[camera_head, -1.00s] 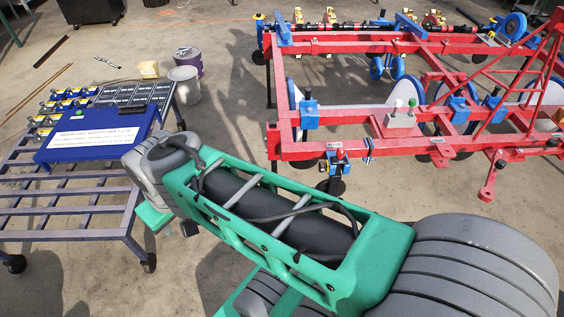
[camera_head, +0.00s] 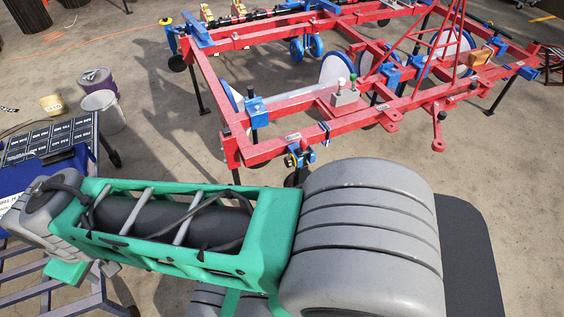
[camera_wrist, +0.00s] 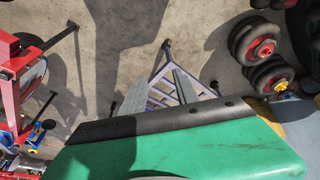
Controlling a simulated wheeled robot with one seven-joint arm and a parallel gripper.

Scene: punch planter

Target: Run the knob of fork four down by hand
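The red planter frame (camera_head: 290,143) stands ahead with blue clamp units on its bars. One near unit (camera_head: 303,153) carries small red and yellow parts, and other blue units sit farther along (camera_head: 256,108) (camera_head: 391,76). I cannot tell which one is fork four, and no knob is clear enough to name as its own. The frame's edge shows at the left of the wrist view (camera_wrist: 12,75). My gripper (camera_wrist: 155,97) shows two grey fingers set apart with nothing between them. In the head view my arm largely hides it, and it is away from the frame.
Bare concrete lies between cart and frame.

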